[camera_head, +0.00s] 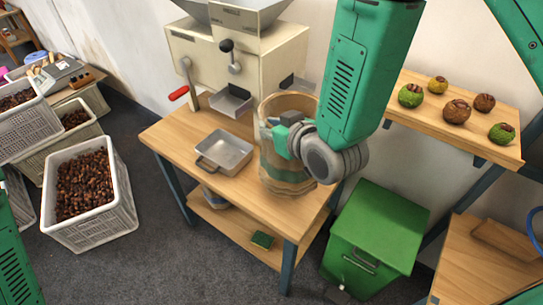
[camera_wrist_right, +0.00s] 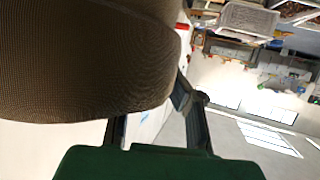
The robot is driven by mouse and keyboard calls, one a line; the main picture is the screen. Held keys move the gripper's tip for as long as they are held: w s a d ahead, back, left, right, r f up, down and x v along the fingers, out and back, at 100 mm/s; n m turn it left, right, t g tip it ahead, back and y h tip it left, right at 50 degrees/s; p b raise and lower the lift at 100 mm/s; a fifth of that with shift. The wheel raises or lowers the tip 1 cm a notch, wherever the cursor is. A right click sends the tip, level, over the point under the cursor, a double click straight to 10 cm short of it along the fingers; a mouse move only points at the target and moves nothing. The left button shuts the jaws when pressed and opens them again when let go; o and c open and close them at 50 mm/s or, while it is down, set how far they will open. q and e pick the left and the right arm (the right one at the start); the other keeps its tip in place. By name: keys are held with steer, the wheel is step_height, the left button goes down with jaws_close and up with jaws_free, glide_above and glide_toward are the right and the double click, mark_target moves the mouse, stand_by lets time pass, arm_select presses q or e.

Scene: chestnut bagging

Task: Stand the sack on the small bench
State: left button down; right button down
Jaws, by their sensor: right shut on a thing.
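The sack (camera_head: 284,180), open-topped and brown with paler and greenish bands, is upright at the right end of the wooden bench (camera_head: 255,195). Whether its base touches the bench top cannot be told. My right gripper (camera_head: 287,122) comes down from above and is shut on the sack's upper rim; the arm hides part of its right side. In the right wrist view, the sack's woven brown side (camera_wrist_right: 85,60) fills the upper left, beside the dark fingers of my right gripper (camera_wrist_right: 152,115). My left gripper is out of view.
A cream machine (camera_head: 240,55) with a red-handled lever and a metal tray (camera_head: 224,152) stand on the bench, left of the sack. A green bin (camera_head: 377,235) stands right of it. A wall shelf (camera_head: 430,110) bears several round things. Chestnut crates (camera_head: 92,228) stand at left.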

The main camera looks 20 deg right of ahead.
mark_target(270, 148)
step_height(270, 148, down, 2)
steer(key=shift+w+d+f, duration=0.1)
steer(key=shift+a+f, duration=0.2)
steer(key=shift+f, duration=2)
steer(key=c, duration=1.7)
jaws_free()
steer(key=shift+f, duration=0.1)
steer(key=a+v, duration=0.1)
steer(key=v, duration=1.1)
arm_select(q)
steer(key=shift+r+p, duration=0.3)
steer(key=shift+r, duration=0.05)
arm_select(e)
steer(key=s+d+f+m+g+h, duration=0.1)
steer(key=s+d+f+g, duration=0.5)
steer(key=s+f, duration=0.4)
steer(key=s+d+f+m+g+h, duration=0.1)
steer(key=s+d+f+g+h, duration=0.1)
steer(key=s+d+f+g, duration=0.4)
steer(key=s+f, duration=0.4)
steer(key=s, duration=0.1)
steer(key=shift+d+f+m, duration=0.2)
steer(key=shift+m, duration=0.1)
